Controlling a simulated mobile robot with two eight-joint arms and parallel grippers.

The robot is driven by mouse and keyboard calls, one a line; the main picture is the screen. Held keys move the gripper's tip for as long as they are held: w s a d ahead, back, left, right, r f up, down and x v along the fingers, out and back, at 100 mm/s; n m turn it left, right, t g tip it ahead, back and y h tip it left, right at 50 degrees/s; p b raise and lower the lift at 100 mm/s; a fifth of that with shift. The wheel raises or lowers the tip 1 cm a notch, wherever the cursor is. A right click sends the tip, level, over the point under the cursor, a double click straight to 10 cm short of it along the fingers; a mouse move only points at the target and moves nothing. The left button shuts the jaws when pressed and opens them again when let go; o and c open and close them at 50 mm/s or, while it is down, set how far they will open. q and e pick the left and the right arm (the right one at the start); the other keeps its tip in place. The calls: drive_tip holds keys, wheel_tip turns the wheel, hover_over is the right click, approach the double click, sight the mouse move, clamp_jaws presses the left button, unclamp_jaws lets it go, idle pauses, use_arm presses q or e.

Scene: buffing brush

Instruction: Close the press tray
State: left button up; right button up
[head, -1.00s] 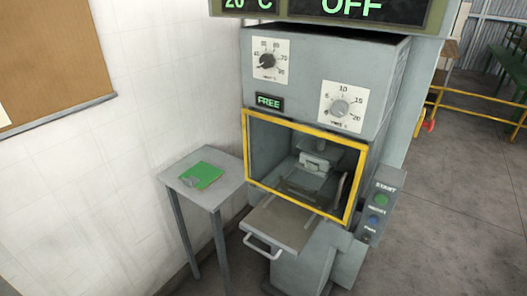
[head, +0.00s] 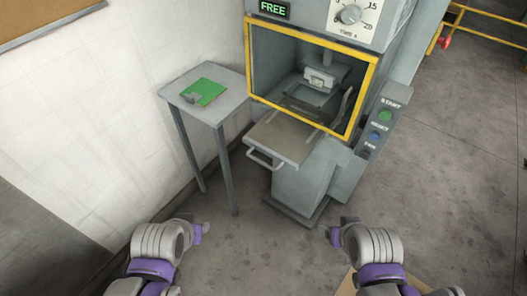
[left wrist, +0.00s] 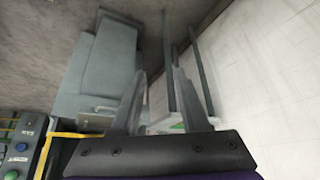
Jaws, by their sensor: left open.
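The press tray (head: 284,138) is a flat grey plate sticking out of the front of the grey press (head: 312,185), below its yellow-framed opening. Its pale bar handle (head: 262,160) faces me. Inside the opening, a light block hangs above the bed. My left gripper (left wrist: 159,76) is open and empty in the left wrist view, with the press and small table beyond its fingers. In the head view both arms are low in front, apart from the tray. My right gripper (head: 328,232) shows only as a small end piece; its jaws cannot be made out.
A small grey side table (head: 230,98) with a green item (head: 204,91) stands left of the press, close to the white wall. A button panel (head: 380,120) is on the press's right side. The floor before the press is clear.

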sight(286, 127)
use_arm(q)
drive_tip(key=shift+d+f+n, duration=0.2)
drive_tip(key=shift+f+n, duration=0.1)
drive_tip(key=shift+c, duration=1.1)
drive_tip(key=d+f+n+h+b, duration=0.1)
drive_tip(key=n, duration=0.1)
drive_tip(key=w+d+f+n+h+b, duration=0.1)
drive_tip(key=f+n, duration=0.1)
drive_tip(key=shift+d+f+n+b, duration=0.1)
drive_tip(key=shift+d+n+b, duration=0.3)
clamp_jaws()
drive_tip(key=w+d+f+n+t+h+b, duration=0.1)
drive_tip(key=w+d+n+t+h+b, duration=0.2)
drive_tip(key=w+n, duration=0.8)
drive_tip(key=w+d+f+n+t+h+b, duration=0.1)
drive_tip(key=w+d+n+t+h+b, duration=0.2)
drive_tip(key=w+d+n+b, duration=0.3)
drive_tip(key=w+n+t, duration=0.1)
drive_tip(key=w+n, duration=0.4)
drive_tip(key=n, duration=0.2)
drive_tip(key=shift+w+f, duration=0.15)
drive_tip(key=shift+f, duration=0.05)
use_arm(e)
drive_tip(key=s+f, duration=0.4)
drive_tip(key=f, duration=1)
drive_tip(key=shift+f+g, duration=0.25)
drive_tip(key=shift+g, duration=0.15)
